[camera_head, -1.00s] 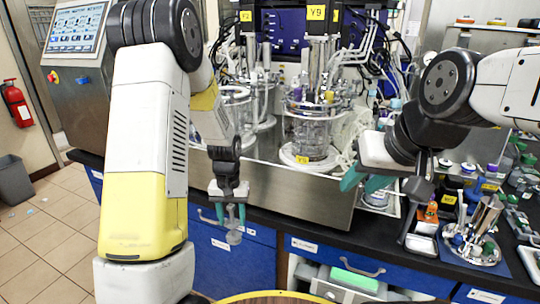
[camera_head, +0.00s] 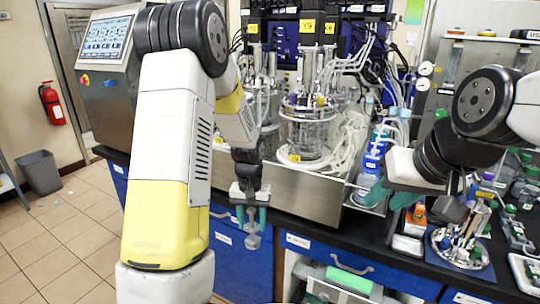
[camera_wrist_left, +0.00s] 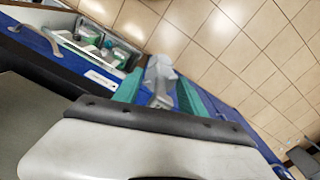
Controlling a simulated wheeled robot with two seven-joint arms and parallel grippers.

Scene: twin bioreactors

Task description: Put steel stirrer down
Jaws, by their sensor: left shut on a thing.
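My left gripper (camera_head: 250,216) points down in front of the blue cabinet, with its teal fingers shut on the steel stirrer (camera_head: 252,240). The stirrer is a small grey metal piece hanging below the fingertips, clear of the counter. In the left wrist view the stirrer (camera_wrist_left: 160,78) sits between the two teal fingers of the left gripper (camera_wrist_left: 160,95), above the tiled floor. My right gripper (camera_head: 398,200) is at the right above the counter's front edge. Its teal fingers show partly, and whether they are apart is unclear.
Twin glass bioreactors (camera_head: 308,130) stand in a steel tray (camera_head: 300,188) behind the left gripper. A metal vessel assembly (camera_head: 462,245) stands on a blue mat at the right, with an orange-labelled bottle (camera_head: 414,218) beside it. The black counter (camera_head: 345,232) has bare room near its front edge.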

